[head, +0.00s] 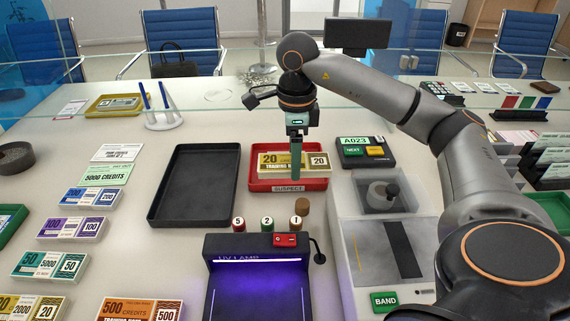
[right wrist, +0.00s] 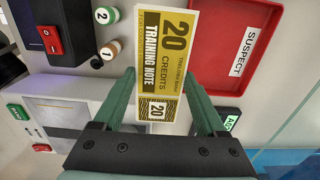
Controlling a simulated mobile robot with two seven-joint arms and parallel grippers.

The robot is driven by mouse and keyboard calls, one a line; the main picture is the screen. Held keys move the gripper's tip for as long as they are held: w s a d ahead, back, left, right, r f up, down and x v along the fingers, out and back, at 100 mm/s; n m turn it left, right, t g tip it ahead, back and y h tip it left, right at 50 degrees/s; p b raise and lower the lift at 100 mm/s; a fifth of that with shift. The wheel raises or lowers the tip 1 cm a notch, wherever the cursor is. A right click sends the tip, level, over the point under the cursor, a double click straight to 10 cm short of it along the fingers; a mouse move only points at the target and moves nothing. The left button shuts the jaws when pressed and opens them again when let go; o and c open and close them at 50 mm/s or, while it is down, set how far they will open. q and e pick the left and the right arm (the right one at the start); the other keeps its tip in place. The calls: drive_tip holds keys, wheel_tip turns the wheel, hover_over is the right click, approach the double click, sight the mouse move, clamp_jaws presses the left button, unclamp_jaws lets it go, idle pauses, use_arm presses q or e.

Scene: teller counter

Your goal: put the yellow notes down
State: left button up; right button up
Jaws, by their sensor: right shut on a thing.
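The yellow notes (head: 270,161), marked 20 credits training note, are in my right gripper (head: 295,160), whose green fingers stand on either side of them. In the right wrist view the notes (right wrist: 160,50) lie between the two fingers, with the printed face showing. The red tray labelled SUSPECT (head: 288,188) is below and behind the notes in the head view. The gap between notes and tray is hard to judge. My left gripper is not in view.
An empty black tray (head: 195,222) lies left of the red tray. Round stamps (head: 267,224) and a lit UV lamp (head: 258,260) stand in front. A ticket display (head: 363,152) and a counting machine (head: 390,240) are on the right. Several note stacks (head: 72,227) line the left.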

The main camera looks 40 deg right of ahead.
drive_tip(key=w+d+f, duration=0.1)
drive_tip(key=w+f, duration=0.1)
drive_tip(key=w+d+f, duration=0.2)
drive_tip(key=w+f, duration=0.1)
drive_tip(key=w+d+f, duration=0.2)
drive_tip(key=shift+w+f+b, duration=0.25)
drive_tip(key=shift+w+b, duration=0.05)
drive_tip(key=shift+w+d+f, duration=0.1)
drive_tip(key=shift+d+f, duration=0.05)
drive_tip(key=shift+f, duration=1.65)
drive_tip(key=shift+f+b, duration=0.15)
drive_tip(key=shift+b, duration=0.15)
drive_tip(key=o, duration=1.3)
wheel_tip(320, 180, up, 12)
drive_tip(key=shift+r+p, duration=0.2)
drive_tip(key=shift+p, duration=0.65)
